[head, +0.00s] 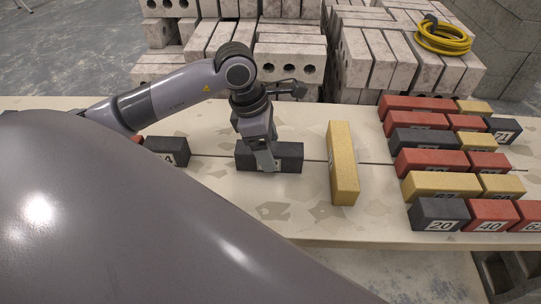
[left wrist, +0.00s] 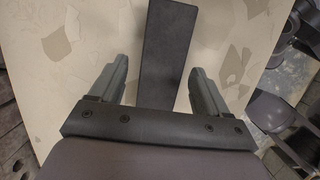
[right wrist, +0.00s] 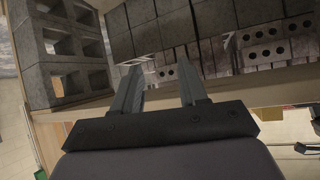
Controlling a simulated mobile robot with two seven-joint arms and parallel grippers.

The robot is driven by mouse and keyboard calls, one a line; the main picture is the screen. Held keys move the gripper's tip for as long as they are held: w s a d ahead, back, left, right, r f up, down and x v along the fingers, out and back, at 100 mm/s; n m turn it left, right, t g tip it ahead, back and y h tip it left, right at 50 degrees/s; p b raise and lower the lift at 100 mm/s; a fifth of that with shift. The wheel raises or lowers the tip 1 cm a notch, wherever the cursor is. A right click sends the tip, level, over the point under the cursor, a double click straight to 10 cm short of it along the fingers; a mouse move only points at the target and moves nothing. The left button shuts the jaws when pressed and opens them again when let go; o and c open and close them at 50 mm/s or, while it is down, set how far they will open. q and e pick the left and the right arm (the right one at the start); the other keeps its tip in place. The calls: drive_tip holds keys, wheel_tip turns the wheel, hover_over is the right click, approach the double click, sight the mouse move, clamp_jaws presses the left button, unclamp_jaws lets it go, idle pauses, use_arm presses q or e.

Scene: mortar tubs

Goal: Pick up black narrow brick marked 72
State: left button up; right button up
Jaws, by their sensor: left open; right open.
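A black narrow brick (head: 290,153) lies on the pale table in the head view, its long side running left to right. Its label is mostly hidden by my gripper, so I cannot read the number. My left gripper (head: 264,160) is right at this brick, pointing down over its middle. In the left wrist view the black brick (left wrist: 165,45) lies between the two spread fingers (left wrist: 160,68), with a gap on both sides. My right gripper (right wrist: 160,70) is open and empty, away from the table bricks.
A yellow brick (head: 343,165) lies just right of the black one. Another black brick (head: 168,151) lies to the left. Rows of red, black and yellow bricks fill the table's right part. Grey block stacks (head: 375,55) and a yellow cable (head: 443,37) are behind the table (head: 290,215).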

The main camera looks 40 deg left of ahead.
use_arm(q)
drive_tip(key=shift+x, duration=1.4)
drive_tip(key=c, duration=1.3)
drive_tip(key=shift+r, duration=0.1)
clamp_jaws()
drive_tip(key=shift+r, duration=0.1)
